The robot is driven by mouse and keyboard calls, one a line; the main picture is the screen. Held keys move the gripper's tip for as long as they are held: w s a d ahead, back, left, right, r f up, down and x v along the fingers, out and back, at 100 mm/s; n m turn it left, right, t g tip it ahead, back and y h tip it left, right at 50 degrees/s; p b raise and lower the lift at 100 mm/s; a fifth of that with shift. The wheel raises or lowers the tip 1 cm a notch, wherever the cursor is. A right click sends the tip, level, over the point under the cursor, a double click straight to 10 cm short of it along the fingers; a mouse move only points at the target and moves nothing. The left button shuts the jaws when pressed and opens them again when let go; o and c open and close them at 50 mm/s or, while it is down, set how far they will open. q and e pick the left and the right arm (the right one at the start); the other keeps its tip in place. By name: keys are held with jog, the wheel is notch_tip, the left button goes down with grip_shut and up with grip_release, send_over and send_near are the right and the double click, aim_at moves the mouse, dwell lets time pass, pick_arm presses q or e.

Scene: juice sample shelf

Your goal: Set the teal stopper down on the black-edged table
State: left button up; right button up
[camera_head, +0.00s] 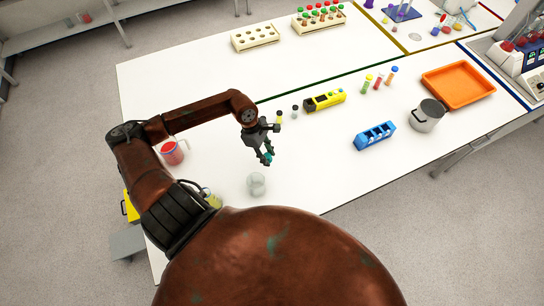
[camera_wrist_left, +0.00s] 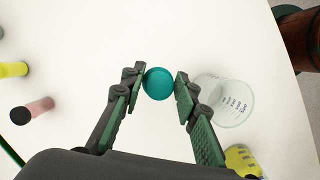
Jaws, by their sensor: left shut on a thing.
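The teal stopper (camera_head: 267,157) is small and round and is held between the fingertips of my left gripper (camera_head: 265,156). In the left wrist view the stopper (camera_wrist_left: 159,83) sits between the two green-padded fingers (camera_wrist_left: 160,86), over the white tabletop. The gripper points down over the near white table (camera_head: 330,150), behind the clear beaker. How high the stopper is above the surface is hard to tell. A dark green strip runs along this table's far side; I cannot make out a black edge. My right gripper is not in view.
A clear beaker (camera_head: 257,184) stands close to the gripper; it also shows in the wrist view (camera_wrist_left: 232,102). A red-filled jug (camera_head: 173,152) is left, a yellow device (camera_head: 324,101) behind, a blue rack (camera_head: 374,136) right. White surface between gripper and rack is clear.

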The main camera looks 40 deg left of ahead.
pick_arm(q)
jog(key=w+f, duration=0.2)
jog(key=shift+w+f, duration=0.2)
jog(key=shift+f, duration=0.15)
jog(key=shift+w+f+p, duration=0.15)
jog(key=shift+f+p, duration=0.1)
jog(key=shift+p, duration=0.1)
notch_tip(320, 180, down, 3)
jog(key=shift+w+r+p, duration=0.1)
jog(key=shift+w+p, duration=0.05)
jog(key=shift+p, duration=0.65)
jog(key=shift+a+f, duration=0.1)
jog(key=shift+f, duration=0.15)
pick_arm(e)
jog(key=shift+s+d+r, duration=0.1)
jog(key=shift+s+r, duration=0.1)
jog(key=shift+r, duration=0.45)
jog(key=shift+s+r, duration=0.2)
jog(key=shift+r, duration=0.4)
pick_arm(q)
jog(key=shift+f, duration=0.1)
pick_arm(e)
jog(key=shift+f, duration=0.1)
pick_arm(q)
jog(key=shift+f+b, duration=0.15)
jog(key=shift+b, duration=0.15)
jog(key=o, duration=1)
jog(key=shift+o, duration=0.2)
